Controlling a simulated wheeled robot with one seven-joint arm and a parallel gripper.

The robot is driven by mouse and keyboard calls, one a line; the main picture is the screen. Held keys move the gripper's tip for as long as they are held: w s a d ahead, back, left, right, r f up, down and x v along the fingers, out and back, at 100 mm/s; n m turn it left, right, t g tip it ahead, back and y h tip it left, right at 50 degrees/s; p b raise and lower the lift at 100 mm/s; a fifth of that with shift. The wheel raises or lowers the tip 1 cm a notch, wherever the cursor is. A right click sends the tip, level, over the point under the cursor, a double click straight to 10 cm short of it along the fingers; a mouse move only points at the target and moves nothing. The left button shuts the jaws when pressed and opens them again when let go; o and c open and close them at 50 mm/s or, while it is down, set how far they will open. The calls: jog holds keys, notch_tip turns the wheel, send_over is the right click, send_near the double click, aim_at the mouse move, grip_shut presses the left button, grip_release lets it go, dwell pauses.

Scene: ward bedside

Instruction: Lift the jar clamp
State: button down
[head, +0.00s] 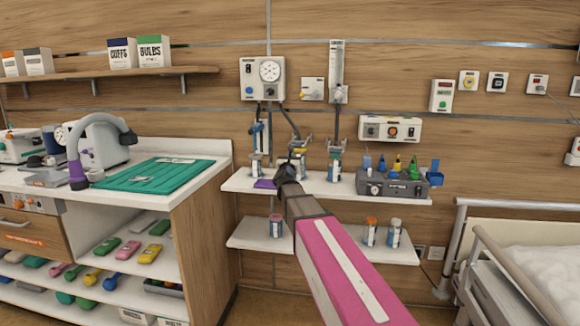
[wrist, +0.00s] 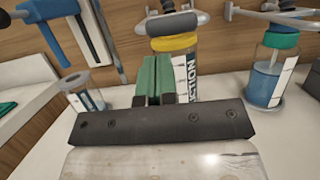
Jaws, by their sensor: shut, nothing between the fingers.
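A grey metal clamp (wrist: 172,24) sits at the yellow lid of a labelled suction jar (wrist: 184,78) in the wrist view. In the head view a grey clamp (head: 299,144) shows above the middle of the upper wall shelf. I cannot tell for sure which clamp is the task's jar clamp. My gripper's green fingers (wrist: 154,76) are together and empty, in front of the jar and below the clamp. I cannot tell whether they touch the jar. In the head view my arm reaches to the shelf; the fingertips are not clear there.
A green-lidded jar (wrist: 270,72) stands to the right, and a small jar (wrist: 88,98) to the left with a blue fitting (wrist: 55,32) above it. A grey device (head: 392,184) stands on the shelf (head: 345,190). A lower shelf (head: 248,234) holds bottles. A bed (head: 520,245) is at right.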

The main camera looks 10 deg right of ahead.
jog(key=shift+w+d+r, duration=0.15)
jog(key=shift+w+r, duration=0.2)
jog(key=shift+r, duration=0.4)
jog(key=w+r, duration=0.1)
jog(key=r, duration=0.3)
jog(key=w+r, duration=0.1)
jog(key=r, duration=0.3)
jog(key=w+r, duration=0.1)
jog(key=r, duration=0.4)
jog(key=shift+d+r, duration=0.1)
jog(key=shift+d, duration=0.3)
jog(key=w+d+r, duration=0.2)
jog(key=w+r, duration=0.5)
jog(key=shift+w+d+r, duration=0.2)
jog(key=shift+d+r, duration=0.05)
jog(key=shift+r, duration=0.1)
jog(key=shift+s, duration=0.1)
